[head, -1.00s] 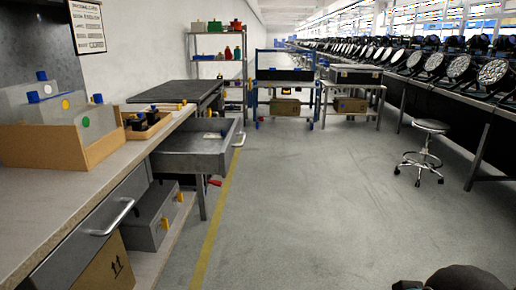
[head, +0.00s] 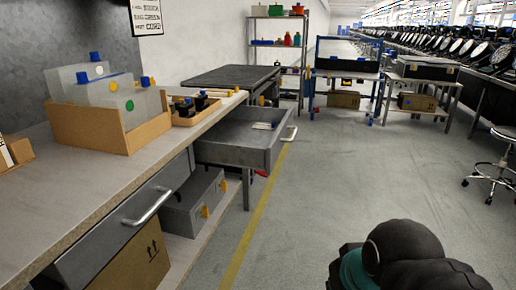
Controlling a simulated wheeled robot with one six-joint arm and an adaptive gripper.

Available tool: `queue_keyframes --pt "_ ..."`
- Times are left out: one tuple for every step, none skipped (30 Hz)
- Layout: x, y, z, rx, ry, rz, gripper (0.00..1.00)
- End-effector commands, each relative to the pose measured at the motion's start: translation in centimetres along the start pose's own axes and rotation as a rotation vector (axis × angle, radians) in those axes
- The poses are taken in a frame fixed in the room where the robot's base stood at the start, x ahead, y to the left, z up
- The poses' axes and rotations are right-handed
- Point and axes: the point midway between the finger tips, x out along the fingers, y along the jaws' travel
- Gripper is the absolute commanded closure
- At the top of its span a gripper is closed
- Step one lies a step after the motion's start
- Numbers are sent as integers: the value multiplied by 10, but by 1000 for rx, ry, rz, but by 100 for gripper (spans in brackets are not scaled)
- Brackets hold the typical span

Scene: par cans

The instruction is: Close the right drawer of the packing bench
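The packing bench (head: 110,190) runs along the left side. Its right drawer (head: 275,150) is the far one in the head view. It is pulled out over the aisle, with its bar handle (head: 290,133) facing right. A small pale item (head: 263,126) lies inside it. The nearer left drawer (head: 120,230) appears shut, with its own handle (head: 150,206). Dark rounded parts of my arm show at the bottom right, well apart from the open drawer. My gripper's fingers are not visible.
A grey case (head: 193,205) and a cardboard box (head: 135,262) sit below the bench top. A wooden crate of bottles (head: 100,130) stands on it. A stool (head: 495,170) is at the right. The floor (head: 320,190) between is clear.

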Motion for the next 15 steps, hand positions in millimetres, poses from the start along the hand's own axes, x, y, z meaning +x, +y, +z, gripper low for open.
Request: queue_keyframes --pt "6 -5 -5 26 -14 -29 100" --pt "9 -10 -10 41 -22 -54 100" --pt "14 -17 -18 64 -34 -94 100" --pt "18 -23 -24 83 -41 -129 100" --pt "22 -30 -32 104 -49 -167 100" --pt "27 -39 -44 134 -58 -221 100" --pt "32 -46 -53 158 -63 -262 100" --pt "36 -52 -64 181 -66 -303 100" --pt "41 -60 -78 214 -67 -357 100" --pt "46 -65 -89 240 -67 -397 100" --pt "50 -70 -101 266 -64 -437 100" --pt "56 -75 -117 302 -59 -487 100" --pt "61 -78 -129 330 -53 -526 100" --pt "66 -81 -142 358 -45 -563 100" --pt "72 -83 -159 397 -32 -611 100"
